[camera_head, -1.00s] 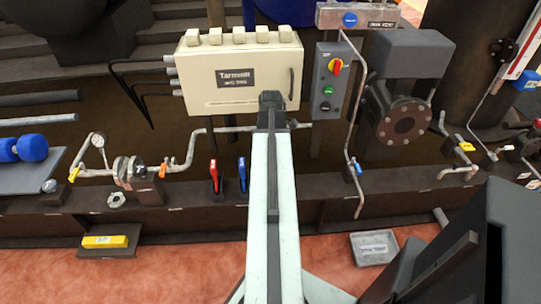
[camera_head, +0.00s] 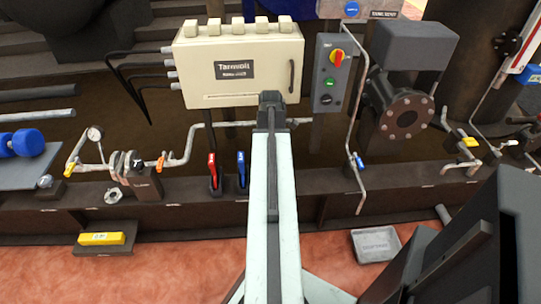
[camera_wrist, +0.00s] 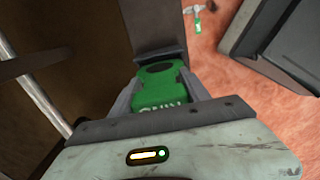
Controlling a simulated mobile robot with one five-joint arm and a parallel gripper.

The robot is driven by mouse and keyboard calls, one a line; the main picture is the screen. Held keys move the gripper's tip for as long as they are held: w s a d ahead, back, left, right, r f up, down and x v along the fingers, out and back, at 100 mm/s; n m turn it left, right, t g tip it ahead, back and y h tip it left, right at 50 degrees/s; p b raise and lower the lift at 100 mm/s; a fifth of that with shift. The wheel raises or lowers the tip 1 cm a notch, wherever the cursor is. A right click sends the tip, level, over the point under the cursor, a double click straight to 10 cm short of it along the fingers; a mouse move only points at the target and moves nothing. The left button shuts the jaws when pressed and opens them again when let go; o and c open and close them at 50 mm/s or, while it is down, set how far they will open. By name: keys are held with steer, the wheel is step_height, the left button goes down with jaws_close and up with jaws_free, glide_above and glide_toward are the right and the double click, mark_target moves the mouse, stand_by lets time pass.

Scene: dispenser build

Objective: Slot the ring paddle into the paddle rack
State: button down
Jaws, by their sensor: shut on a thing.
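In the wrist view, a green paddle (camera_wrist: 158,90) with partly visible white lettering sits between the fingers of my gripper (camera_wrist: 158,74). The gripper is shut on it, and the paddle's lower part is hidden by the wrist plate. In the head view my arm reaches up the middle, and the paddle cannot be made out there. A red upright piece (camera_head: 213,170) and a blue upright piece (camera_head: 241,169) stand side by side on the dark beam, left of my arm. They look like paddles in the rack, whose body and slots are too dark to tell.
A cream electrical box (camera_head: 238,95) stands behind my arm's tip. A grey switch panel (camera_head: 328,85), thin pipe (camera_head: 352,120) and flanged grey unit (camera_head: 405,110) are to its right. A grey tray (camera_head: 376,244) lies on the floor.

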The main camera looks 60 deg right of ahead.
steer(key=shift+f, duration=0.1)
stand_by(0.3)
steer(key=shift+f+b, duration=1.4)
steer(key=shift+b, duration=0.1)
steer(key=shift+f+b, duration=0.8)
steer(key=shift+f, duration=0.05)
jaws_free()
steer(key=shift+r, duration=0.15)
